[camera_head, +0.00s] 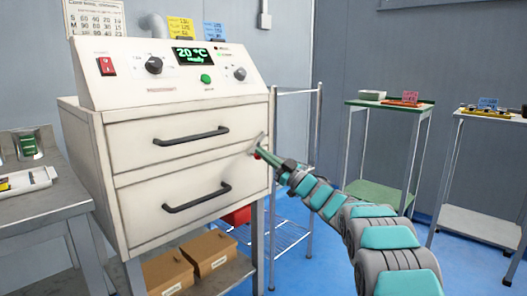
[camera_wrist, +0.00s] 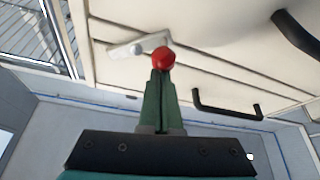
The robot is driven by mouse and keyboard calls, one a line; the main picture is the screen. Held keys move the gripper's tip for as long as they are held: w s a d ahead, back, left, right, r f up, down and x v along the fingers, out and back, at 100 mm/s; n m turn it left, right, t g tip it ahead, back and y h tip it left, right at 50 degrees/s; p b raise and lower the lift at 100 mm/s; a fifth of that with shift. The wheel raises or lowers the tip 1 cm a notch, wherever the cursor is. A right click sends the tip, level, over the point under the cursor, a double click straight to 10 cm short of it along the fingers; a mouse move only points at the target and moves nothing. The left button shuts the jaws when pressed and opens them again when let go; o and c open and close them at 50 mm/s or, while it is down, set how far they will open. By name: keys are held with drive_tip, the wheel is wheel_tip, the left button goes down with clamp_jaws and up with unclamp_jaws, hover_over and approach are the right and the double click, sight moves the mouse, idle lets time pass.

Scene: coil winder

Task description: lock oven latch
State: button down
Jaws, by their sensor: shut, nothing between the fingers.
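The oven (camera_head: 170,130) is a white cabinet with two front drawers and a sloped control panel. Its latch (camera_head: 257,143) is a small pale metal bar at the right edge of the front, between the drawers; it looks tilted in the head view. In the wrist view the latch bar (camera_wrist: 126,50) has a round pivot and a red knob (camera_wrist: 163,57) at one end. My gripper (camera_head: 268,157) is shut and empty. Its green fingertips, also in the wrist view (camera_wrist: 161,74), are right at the red knob; I cannot tell whether they touch it.
Two black drawer handles (camera_head: 195,136) (camera_head: 198,197) stick out left of the latch. A wire rack (camera_head: 292,150) stands just right of the oven. A steel bench (camera_head: 45,205) is at the left, and a green-topped cart (camera_head: 388,104) stands at the back right. Blue floor shows between.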

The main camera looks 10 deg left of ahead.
drive_tip(key=n+g+p, duration=0.1)
drive_tip(key=n+g, duration=0.1)
drive_tip(key=n, duration=0.1)
drive_tip(key=f+n+g+p, duration=0.1)
drive_tip(key=n, duration=0.2)
drive_tip(key=w+d+n+g+p, duration=0.1)
drive_tip(key=n+g, duration=0.1)
drive_tip(key=n, duration=0.2)
drive_tip(key=shift+w+f+g, duration=0.1)
drive_tip(key=shift+f+g, duration=0.2)
drive_tip(key=shift+w+f+p, duration=0.1)
drive_tip(key=shift+f+p, duration=0.05)
drive_tip(key=shift+p, duration=0.4)
idle(0.3)
drive_tip(key=s+d, duration=0.5)
drive_tip(key=d, duration=0.2)
drive_tip(key=shift+s+d+b, duration=0.3)
drive_tip(key=shift+d+b, duration=0.05)
drive_tip(key=shift+f, duration=0.1)
